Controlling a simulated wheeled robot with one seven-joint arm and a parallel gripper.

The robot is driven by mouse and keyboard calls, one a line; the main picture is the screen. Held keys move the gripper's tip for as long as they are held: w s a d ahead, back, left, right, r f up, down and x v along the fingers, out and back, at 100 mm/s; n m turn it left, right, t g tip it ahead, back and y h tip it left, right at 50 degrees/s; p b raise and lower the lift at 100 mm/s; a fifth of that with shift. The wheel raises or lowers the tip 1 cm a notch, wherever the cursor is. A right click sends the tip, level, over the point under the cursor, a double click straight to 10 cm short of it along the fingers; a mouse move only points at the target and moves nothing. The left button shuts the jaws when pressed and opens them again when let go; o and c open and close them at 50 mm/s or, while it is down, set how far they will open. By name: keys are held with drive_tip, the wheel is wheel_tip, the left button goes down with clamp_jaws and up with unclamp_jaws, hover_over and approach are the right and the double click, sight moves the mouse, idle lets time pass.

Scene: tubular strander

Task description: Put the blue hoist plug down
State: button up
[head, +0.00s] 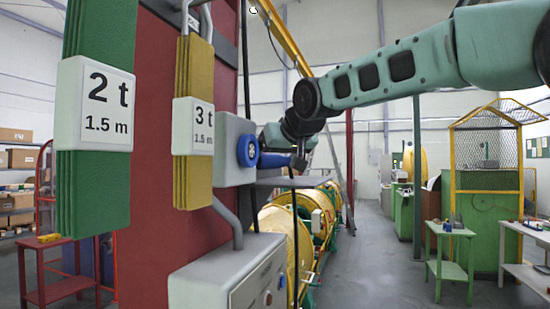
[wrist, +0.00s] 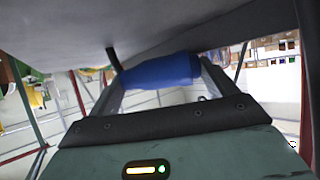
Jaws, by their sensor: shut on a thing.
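The blue hoist plug (head: 275,160) is held level just right of the grey socket box in the head view. A black cable hangs from its right end. My gripper (head: 294,158) is shut on it. In the wrist view the blue plug (wrist: 160,72) lies crosswise between the two fingers. A round blue socket (head: 247,151) sits on the right side of the grey box (head: 229,165). The socket's face shows, and the plug appears beside it; I cannot tell whether they touch. A grey ledge (head: 290,182) lies just below the plug.
Sling bundles tagged 2 t (head: 95,105) and 3 t (head: 192,128) hang on the red column (head: 148,165). A grey control box (head: 230,280) is below. Yellow machine drums (head: 272,225) stand behind. Green and white tables stand right, with open floor between.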

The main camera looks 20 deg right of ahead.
drive_tip(key=o, duration=1)
drive_tip(key=shift+f, duration=0.1)
drive_tip(key=shift+r+p, duration=0.5)
drive_tip(key=shift+r, duration=0.05)
drive_tip(key=b+v, duration=0.4)
drive_tip(key=v, duration=0.7)
drive_tip(key=shift+s, duration=0.45)
